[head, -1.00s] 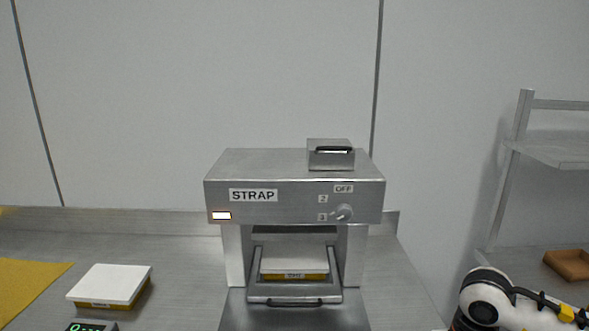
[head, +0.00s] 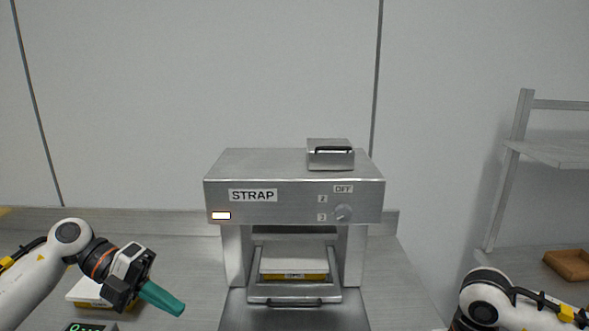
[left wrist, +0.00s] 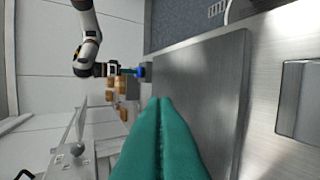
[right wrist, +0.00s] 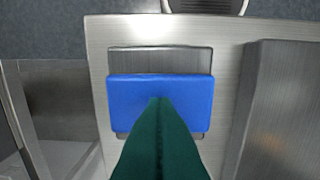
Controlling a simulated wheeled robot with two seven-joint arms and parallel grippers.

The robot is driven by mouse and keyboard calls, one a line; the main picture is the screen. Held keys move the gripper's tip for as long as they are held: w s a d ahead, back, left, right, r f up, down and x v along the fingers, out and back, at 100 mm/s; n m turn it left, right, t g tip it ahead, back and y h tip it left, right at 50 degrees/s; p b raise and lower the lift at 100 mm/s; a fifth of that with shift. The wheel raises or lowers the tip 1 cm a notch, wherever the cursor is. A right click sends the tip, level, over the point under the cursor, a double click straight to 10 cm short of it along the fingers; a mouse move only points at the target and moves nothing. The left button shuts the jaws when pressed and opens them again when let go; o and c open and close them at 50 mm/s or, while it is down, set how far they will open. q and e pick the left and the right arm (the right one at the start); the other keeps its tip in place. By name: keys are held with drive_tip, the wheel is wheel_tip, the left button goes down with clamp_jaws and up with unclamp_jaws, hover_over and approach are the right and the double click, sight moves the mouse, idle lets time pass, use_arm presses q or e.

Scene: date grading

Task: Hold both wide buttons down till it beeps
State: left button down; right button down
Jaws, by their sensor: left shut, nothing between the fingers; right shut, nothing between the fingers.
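The strapping machine (head: 290,200) stands mid-view in the head view, marked STRAP, with a lit lamp (head: 221,215) and a knob (head: 343,212). A wide blue button (right wrist: 160,92) fills the middle of the right wrist view, on a steel mount. My right gripper (right wrist: 160,102) is shut and empty, its tips in front of this button; I cannot tell whether they touch. The blue button also shows small in the left wrist view (left wrist: 141,72). My left gripper (head: 180,309) is shut and empty, left of the machine, over the bench. I cannot make out a second wide button.
A box with a white lid (head: 290,262) lies in the machine's opening. Another white-lidded box (head: 82,290) is partly behind my left arm, near a green display (head: 88,328). A shelf rack (head: 560,150) with a brown tray (head: 568,264) stands at right.

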use_arm(q)
drive_tip(key=shift+s+a+f+m+t+y, duration=0.15)
drive_tip(key=shift+a+f+m+t+y, duration=0.2)
drive_tip(key=shift+a+f+m+y, duration=1.05)
drive_tip(key=shift+s+a+f+m+t+y, duration=0.15)
drive_tip(key=shift+a+f+m+t+y, duration=0.35)
drive_tip(key=shift+f+y, duration=1.75)
drive_tip(key=shift+s+a+f+m+t+y, duration=0.15)
drive_tip(key=shift+a+f+m+y, duration=0.85)
drive_tip(key=shift+y, duration=1.25)
